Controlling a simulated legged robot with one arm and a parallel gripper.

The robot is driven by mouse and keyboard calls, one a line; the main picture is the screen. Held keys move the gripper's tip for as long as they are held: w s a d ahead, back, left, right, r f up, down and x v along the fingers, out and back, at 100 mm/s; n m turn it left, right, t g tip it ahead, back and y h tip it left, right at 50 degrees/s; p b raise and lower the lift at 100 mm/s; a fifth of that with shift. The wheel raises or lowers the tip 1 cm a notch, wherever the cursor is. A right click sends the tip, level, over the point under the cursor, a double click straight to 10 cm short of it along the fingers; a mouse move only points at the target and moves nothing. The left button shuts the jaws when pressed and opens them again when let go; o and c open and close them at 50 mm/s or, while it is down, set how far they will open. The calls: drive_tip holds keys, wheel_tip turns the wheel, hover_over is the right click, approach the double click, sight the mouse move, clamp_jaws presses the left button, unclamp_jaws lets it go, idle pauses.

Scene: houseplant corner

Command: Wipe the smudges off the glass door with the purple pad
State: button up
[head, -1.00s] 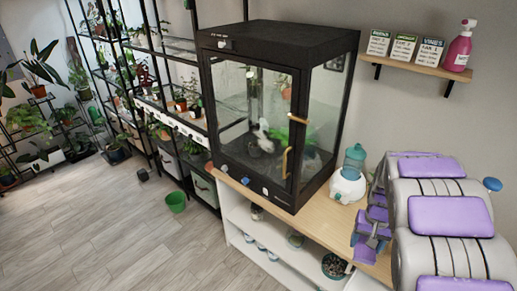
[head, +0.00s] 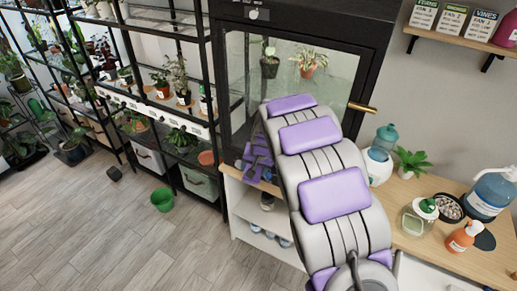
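The glass door (head: 343,88) is the framed front of the black cabinet, with a brass handle (head: 362,107) at its right. My grey arm with purple panels rises in front of it and covers its lower middle. I make out no smudges on the glass that shows. Small purple and grey parts of my arm's far end show left of the arm, low by the cabinet front. The fingers cannot be made out there, and I cannot tell whether they hold anything. No separate purple pad can be told apart from my arm's purple panels.
The wooden counter (head: 440,190) right of the cabinet holds a white-based bottle (head: 384,142), a small plant (head: 411,161), a glass jar (head: 419,215), an orange bottle (head: 464,237) and a large blue bottle (head: 490,192). Black plant shelves stand left.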

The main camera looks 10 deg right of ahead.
drive_tip(key=w+a+r+m+t+h+b, duration=0.2)
drive_tip(key=w+m+t+h, duration=0.1)
drive_tip(key=w+m+t, duration=0.5)
drive_tip(key=s+d+r+m+t+h+b, duration=0.25)
drive_tip(key=s+d+r+m+h, duration=0.25)
drive_tip(key=s+d+h, duration=0.3)
drive_tip(key=w+d+h+p, duration=0.1)
drive_tip(key=w+d, duration=0.2)
drive_tip(key=w, duration=0.3)
drive_tip(key=shift+d+t+p, duration=0.25)
drive_tip(key=shift+t+p, duration=0.1)
